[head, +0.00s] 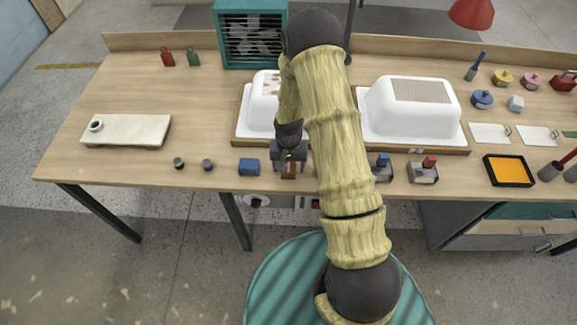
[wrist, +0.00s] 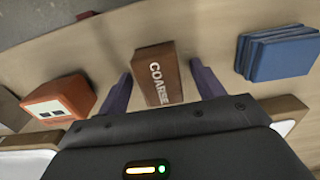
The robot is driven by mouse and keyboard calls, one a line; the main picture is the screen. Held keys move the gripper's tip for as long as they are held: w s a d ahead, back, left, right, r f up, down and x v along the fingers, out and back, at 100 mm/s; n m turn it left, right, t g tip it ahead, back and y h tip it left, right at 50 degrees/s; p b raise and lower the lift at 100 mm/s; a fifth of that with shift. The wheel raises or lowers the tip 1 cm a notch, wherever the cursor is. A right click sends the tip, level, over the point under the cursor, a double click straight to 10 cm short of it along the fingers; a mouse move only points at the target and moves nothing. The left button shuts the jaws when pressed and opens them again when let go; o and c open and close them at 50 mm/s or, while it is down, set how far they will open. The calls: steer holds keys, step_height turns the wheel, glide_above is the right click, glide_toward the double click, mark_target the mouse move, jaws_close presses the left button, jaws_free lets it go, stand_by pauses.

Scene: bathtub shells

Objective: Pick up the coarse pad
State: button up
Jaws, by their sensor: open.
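The coarse pad (wrist: 158,76) is a brown block with "COARSE" printed in white on it. In the wrist view it stands between the two open fingers of my gripper (wrist: 163,88), with a small gap visible on each side. In the head view the pad (head: 289,171) is at the front of the bench, directly below my gripper (head: 289,163). My gripper points down and is open around the pad. Whether the fingertips touch the bench cannot be told.
A blue block stack (wrist: 278,52) is beside the pad, and an orange device (wrist: 62,101) is on the other side. Two white tub shells (head: 410,108) stand behind on the wooden bench (head: 210,110). Small dark pots (head: 207,165) are farther left. The bench's front edge is close.

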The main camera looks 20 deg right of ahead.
mark_target(289, 165)
stand_by(0.5)
steer(key=c, duration=1.2)
steer(key=shift+o, duration=0.2)
steer(key=shift+r, duration=0.1)
step_height(289, 165, up, 10)
steer(key=shift+f+b, duration=0.1)
steer(key=shift+b, duration=0.65)
